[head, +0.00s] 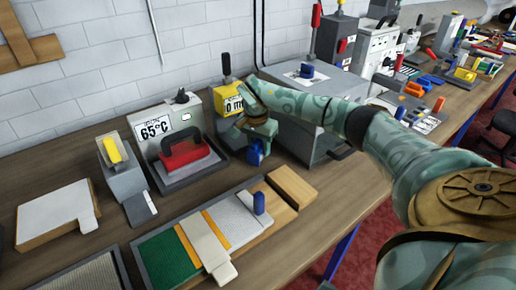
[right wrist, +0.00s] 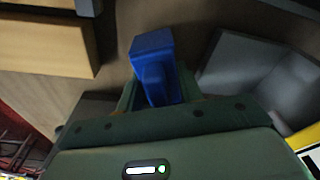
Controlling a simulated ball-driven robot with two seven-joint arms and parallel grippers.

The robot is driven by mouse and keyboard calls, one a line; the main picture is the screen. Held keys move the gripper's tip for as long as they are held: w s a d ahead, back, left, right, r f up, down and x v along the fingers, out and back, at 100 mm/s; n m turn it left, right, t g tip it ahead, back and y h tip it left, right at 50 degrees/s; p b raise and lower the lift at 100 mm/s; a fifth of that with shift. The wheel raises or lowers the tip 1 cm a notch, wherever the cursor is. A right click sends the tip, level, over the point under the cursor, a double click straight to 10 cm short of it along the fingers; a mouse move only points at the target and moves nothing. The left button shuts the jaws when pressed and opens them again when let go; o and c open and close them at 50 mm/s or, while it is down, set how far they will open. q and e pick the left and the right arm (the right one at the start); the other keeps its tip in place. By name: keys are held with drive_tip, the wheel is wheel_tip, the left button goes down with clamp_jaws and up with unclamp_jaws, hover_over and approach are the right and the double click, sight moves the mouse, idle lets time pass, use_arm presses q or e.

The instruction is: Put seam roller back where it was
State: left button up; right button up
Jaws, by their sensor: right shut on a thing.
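My right gripper (head: 257,138) is shut on a blue object (head: 254,153), which looks like the seam roller. It holds it over the bench, in front of the yellow display unit (head: 229,103). In the right wrist view, the blue object (right wrist: 153,62) stands out between the fingers; its lower part is hidden by the gripper. Whether it touches the bench is not clear. My left gripper is not in view.
A wooden block (head: 292,186) lies at the right end of the sample board. A large grey box (head: 307,120) stands behind right of the gripper. Bare bench (head: 330,178) shows right of the wooden block.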

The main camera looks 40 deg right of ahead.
drive_tip(key=shift+f, duration=0.3)
drive_tip(key=shift+r, duration=0.15)
drive_tip(key=o, duration=1)
drive_tip(key=shift+f, duration=0.2)
drive_tip(key=shift+c, duration=0.2)
drive_tip(key=shift+r, duration=0.1)
drive_tip(key=r+p, duration=0.1)
drive_tip(key=r, duration=0.3)
drive_tip(key=a+r+p, duration=0.1)
drive_tip(key=r, duration=0.3)
drive_tip(key=r+p, duration=0.2)
drive_tip(key=r, duration=0.2)
drive_tip(key=shift+s+a, duration=0.2)
drive_tip(key=shift+a, duration=0.05)
